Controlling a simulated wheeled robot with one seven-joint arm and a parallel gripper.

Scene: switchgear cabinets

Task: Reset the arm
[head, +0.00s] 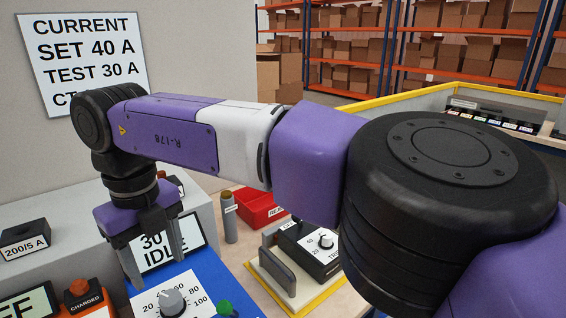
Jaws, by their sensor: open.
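My purple, white and black arm (240,135) reaches from the right edge across the view to the left. My gripper (158,270) points down with its two grey fingers apart and nothing visible between them. It is above a blue panel (207,285), in front of a display reading "30" and "IDLE" (165,255). I cannot tell whether the fingers touch the panel.
A sign (85,55) reads "CURRENT SET 40 A TEST 30 A". A grey cylinder (229,220), a red bin (260,208) and a black dial unit (312,248) on a yellow-edged base stand right of the panel. An orange "CHARGED" unit (85,298) is at lower left. Shelves with boxes (440,50) stand behind.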

